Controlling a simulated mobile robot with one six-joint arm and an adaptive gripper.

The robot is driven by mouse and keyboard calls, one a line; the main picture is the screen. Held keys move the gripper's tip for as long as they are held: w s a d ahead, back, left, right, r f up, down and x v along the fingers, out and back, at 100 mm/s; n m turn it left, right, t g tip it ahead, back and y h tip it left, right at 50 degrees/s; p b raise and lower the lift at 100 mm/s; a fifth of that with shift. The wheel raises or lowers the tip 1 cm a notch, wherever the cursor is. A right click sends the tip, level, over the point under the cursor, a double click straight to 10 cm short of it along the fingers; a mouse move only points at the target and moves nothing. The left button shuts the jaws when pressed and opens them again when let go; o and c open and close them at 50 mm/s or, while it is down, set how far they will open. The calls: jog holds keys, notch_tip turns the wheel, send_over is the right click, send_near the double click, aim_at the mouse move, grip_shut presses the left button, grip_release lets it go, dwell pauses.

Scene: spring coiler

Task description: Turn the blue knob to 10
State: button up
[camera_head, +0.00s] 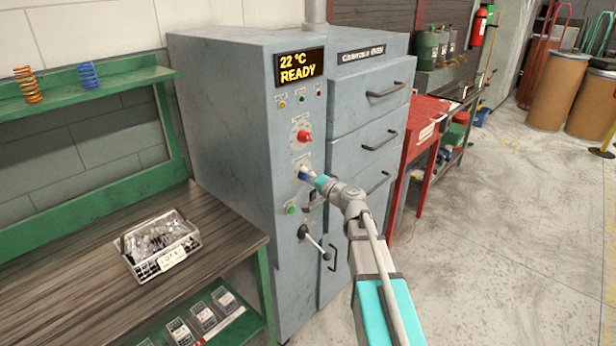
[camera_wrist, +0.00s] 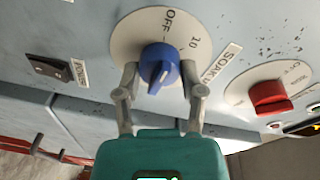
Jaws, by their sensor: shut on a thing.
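The blue knob (camera_wrist: 160,66) sits on a round white dial plate (camera_wrist: 127,40) on the grey cabinet front. In the wrist view the plate carries the marks OFF and 10, with a label reading SOAK beside it. The knob's raised ridge appears to lie roughly along the line of my fingers; its exact setting is hard to tell. My gripper (camera_wrist: 161,92) is shut on the knob, with one finger on each side.
A red knob (camera_head: 304,136) is above the blue one, and a green button (camera_head: 291,208) and a lever (camera_head: 315,242) are below. The cabinet display (camera_head: 300,66) reads 22 °C READY. Drawer handles (camera_head: 380,141) stick out at right. A parts basket (camera_head: 160,245) sits on the bench.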

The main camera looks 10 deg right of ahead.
jog(key=m, duration=0.3)
jog(key=shift+r+p, duration=0.1)
jog(key=shift+p, duration=0.2)
jog(key=shift+m+g, duration=0.5)
jog(key=shift+m, duration=1.4)
jog(key=shift+w, duration=0.1)
jog(key=o, duration=1.2)
jog(key=shift+c, duration=0.2)
jog(key=shift+n, duration=0.4)
